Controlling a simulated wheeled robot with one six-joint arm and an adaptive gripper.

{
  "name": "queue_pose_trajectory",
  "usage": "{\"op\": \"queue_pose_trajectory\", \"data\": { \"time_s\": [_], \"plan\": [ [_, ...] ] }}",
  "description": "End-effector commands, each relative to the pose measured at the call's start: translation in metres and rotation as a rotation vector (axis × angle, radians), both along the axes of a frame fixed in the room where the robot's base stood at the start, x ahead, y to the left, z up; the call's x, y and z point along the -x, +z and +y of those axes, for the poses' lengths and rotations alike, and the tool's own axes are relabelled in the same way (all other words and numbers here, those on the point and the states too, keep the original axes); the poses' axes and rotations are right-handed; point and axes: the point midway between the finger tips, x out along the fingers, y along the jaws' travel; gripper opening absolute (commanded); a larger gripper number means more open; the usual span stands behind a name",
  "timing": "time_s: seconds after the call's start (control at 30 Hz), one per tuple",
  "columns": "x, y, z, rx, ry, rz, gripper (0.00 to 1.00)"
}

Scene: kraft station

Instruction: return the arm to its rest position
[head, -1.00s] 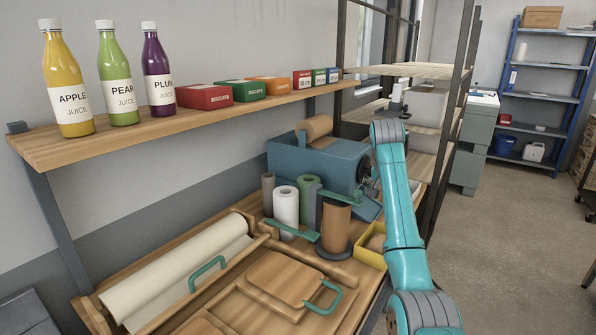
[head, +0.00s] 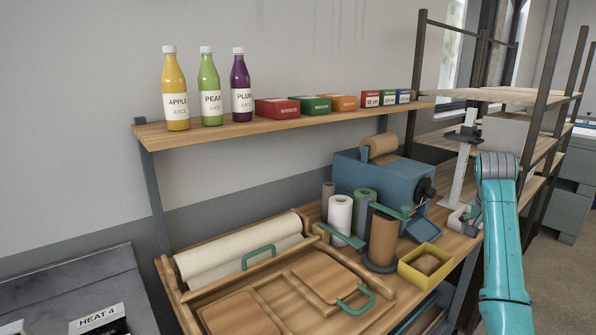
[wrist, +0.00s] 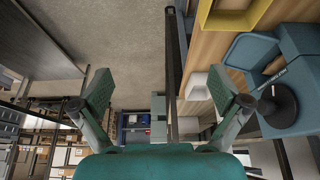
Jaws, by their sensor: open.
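My gripper (wrist: 162,88) shows in the wrist view with its two green fingers spread wide apart. It is open, and nothing is held between the fingers. Beyond them are the floor, a dark post and distant shelving. In the head view my teal arm stands at the right edge, beside the workbench; I cannot make out the gripper's fingers there.
A yellow bin (head: 407,272) and a blue machine (head: 345,182) stand on the bench left of my arm. Brown and white rolls and wooden trays lie farther left. A wooden shelf (head: 290,128) holds juice bottles and small boxes. Dark rack posts (head: 540,95) rise behind my arm.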

Motion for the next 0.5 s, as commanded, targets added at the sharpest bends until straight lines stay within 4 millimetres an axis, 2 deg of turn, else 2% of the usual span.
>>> {"op": "queue_pose_trajectory", "data": {
  "time_s": [0.13,0.5],
  "plan": [
    [0.011,0.0,-0.009,0.0,0.0,0.0,0.99],
    [0.009,-0.046,0.0,0.016,0.04,-0.02,0.99]
  ]
}}
